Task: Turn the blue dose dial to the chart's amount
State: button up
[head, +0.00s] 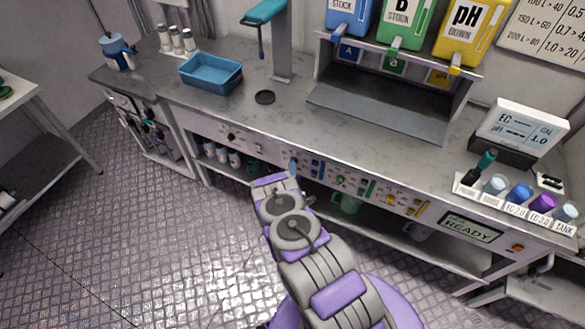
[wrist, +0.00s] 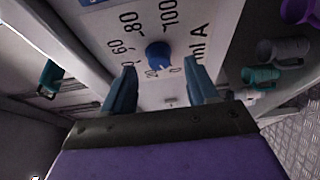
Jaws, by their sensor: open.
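The blue dose dial (wrist: 158,55) is a round knob on a pale panel marked "ml A" in the wrist view. Scale numbers 60, 80 and 100 show beside it; the setting it points at cannot be read. My gripper (wrist: 161,80) is open, one finger to each side of the view just below the dial, with nothing visible between them. I cannot tell whether a finger touches the dial. In the head view my gripper (head: 285,174) is at the front panel of the bench. The chart (head: 550,32) is on the wall at upper right, partly cut off, with rows for 100 L, 150 L and 200 L.
The bench (head: 290,110) carries a blue tray (head: 211,74), stock bottles on a rack (head: 385,115), a meter (head: 522,128) and several cups at right. A READY display (head: 470,229) is on the front. Open floor lies left.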

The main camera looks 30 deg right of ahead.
jog(key=x, duration=0.2)
jog(key=shift+w+d, duration=0.1)
jog(key=shift+w, duration=0.3)
jog(key=shift+f, duration=0.1)
jog(key=c, duration=1)
